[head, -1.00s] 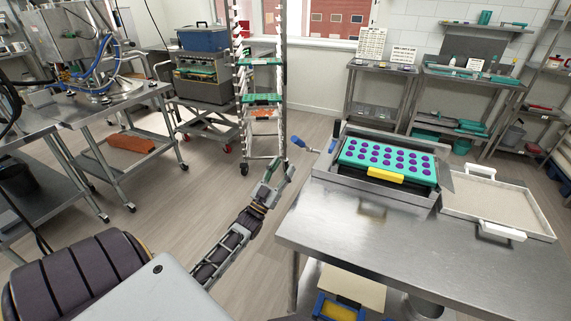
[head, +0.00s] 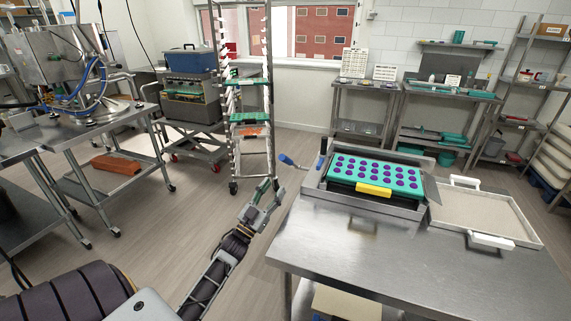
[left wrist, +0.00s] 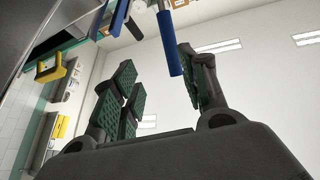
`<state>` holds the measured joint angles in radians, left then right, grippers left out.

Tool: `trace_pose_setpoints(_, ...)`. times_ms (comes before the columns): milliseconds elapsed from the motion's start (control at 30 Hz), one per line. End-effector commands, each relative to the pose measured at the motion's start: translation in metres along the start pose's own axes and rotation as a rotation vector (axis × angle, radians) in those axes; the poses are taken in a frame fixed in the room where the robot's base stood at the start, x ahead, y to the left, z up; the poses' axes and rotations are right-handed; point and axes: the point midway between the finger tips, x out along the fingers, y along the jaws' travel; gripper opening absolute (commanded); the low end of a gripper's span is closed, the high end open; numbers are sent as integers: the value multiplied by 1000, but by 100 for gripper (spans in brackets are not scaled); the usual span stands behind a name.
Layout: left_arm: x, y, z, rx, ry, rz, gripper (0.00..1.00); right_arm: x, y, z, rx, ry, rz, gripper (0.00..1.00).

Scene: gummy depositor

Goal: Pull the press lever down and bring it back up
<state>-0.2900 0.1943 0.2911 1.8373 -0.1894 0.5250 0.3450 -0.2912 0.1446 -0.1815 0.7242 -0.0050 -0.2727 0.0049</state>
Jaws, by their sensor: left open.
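The press (head: 372,211) is a grey metal frame on the steel table. It holds a teal mould (head: 378,171) with purple-filled cavities and a yellow front tab (head: 374,189). My left gripper (head: 267,190) is open and empty, below and left of the lever, just left of the table. In the left wrist view a blue handle (left wrist: 168,45) shows ahead between the spread green-padded fingers, apart from them. My right gripper is not in view.
A white-handled tray (head: 487,214) lies right of the press. The steel table's (head: 340,245) left edge is close to my left arm. A tall rack (head: 250,100) stands behind the gripper. Open floor lies to the left.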

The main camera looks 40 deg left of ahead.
Motion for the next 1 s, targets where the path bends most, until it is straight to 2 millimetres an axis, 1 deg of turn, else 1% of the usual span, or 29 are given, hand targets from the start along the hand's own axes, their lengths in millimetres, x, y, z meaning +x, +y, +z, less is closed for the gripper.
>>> trace_pose_setpoints(167, -8, -3, -6, 6, -63, -16, 43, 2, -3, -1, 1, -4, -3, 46)
trace_pose_setpoints(433, -16, -12, -11, 19, -120, -47, 43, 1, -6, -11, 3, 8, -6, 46)
trace_pose_setpoints(833, -16, -13, -12, 20, -124, -49, 43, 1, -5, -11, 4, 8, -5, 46)
trace_pose_setpoints(1000, -13, -13, -12, 20, -122, -49, 43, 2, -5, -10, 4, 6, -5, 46)
